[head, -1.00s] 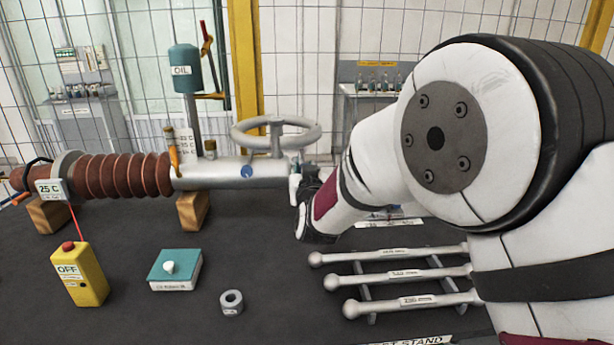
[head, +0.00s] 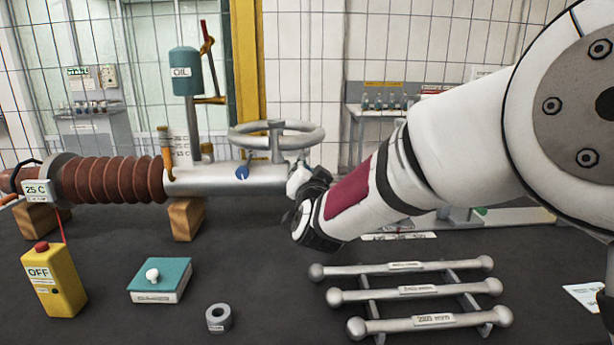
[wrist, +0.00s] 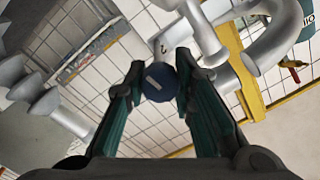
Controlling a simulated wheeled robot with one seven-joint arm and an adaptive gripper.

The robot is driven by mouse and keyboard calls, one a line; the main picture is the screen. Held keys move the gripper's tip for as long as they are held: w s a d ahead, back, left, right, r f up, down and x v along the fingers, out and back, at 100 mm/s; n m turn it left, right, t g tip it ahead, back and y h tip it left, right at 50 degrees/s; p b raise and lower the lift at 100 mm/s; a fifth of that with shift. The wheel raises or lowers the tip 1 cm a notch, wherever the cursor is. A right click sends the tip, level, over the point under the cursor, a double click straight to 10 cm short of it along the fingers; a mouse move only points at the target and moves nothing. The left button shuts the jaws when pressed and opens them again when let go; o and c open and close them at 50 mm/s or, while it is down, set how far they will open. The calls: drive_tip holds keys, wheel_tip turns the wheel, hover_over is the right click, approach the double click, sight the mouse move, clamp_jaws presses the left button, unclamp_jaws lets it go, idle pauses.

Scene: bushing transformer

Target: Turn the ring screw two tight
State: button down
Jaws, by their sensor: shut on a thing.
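The bushing transformer has a brown ribbed insulator (head: 112,178) and a light grey metal housing (head: 205,180). A blue screw (head: 242,173) shows on the housing's front in the head view. My gripper (wrist: 160,90) is shut on a dark blue screw head (wrist: 161,80) with a pale mark on its face, between both fingertips. A "2" is printed on the grey part (wrist: 170,40) beside it, so it appears to be ring screw two. In the head view my wrist is at the housing's right end and hides this screw and the fingertips.
A handwheel-like ring (head: 277,135) stands above the housing, close to my wrist. Several labelled metal rods (head: 415,290) lie on a rack at front right. A teal-topped box (head: 160,278), grey nut (head: 218,317) and yellow OFF box (head: 53,282) sit at front left.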

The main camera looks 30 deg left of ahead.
drive_tip(key=shift+f, duration=0.15)
drive_tip(key=c, duration=1.3)
unclamp_jaws()
drive_tip(key=v, duration=1.2)
drive_tip(key=shift+d, duration=0.1)
